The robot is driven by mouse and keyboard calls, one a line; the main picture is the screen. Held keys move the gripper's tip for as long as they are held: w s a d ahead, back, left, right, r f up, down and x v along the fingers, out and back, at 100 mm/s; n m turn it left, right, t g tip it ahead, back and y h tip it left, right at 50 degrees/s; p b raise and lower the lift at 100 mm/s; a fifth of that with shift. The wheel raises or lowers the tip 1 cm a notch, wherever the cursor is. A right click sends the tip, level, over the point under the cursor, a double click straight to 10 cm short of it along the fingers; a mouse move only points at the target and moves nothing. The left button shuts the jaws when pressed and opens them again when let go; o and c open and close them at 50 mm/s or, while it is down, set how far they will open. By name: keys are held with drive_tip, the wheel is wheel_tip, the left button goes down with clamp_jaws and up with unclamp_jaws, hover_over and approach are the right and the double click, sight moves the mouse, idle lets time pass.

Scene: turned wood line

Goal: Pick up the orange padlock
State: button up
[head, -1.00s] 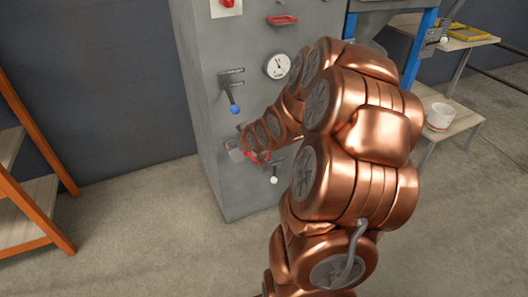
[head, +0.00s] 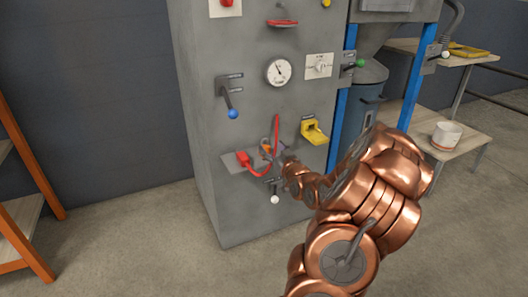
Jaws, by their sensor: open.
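A small orange item that looks like the padlock (head: 267,148) shows on the front of the grey cabinet, just inside the red cable loop. It is small and partly covered, so I cannot tell what it hangs on. My gripper (head: 275,152) is at the cabinet face, right beside the orange item, with its grey fingers hard to make out. It is open. I cannot tell whether the fingers touch the padlock or lie around it.
A red plug (head: 242,158) with a red cable (head: 277,130) loops close around the gripper. A white-knobbed lever (head: 275,198) is below, a blue-knobbed lever (head: 232,112) upper left, a yellow fitting (head: 313,132) to the right. A gauge (head: 279,71) is above.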

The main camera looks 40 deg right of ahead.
sight(265, 143)
drive_tip(key=shift+f+b+x, duration=0.1)
drive_tip(key=shift+b+x, duration=0.4)
drive_tip(key=shift+x, duration=0.55)
drive_tip(key=shift+f+b+x, duration=0.15)
drive_tip(key=shift+b+x, duration=0.3)
drive_tip(key=shift+x, duration=1.4)
drive_tip(key=shift+a, duration=0.15)
clamp_jaws()
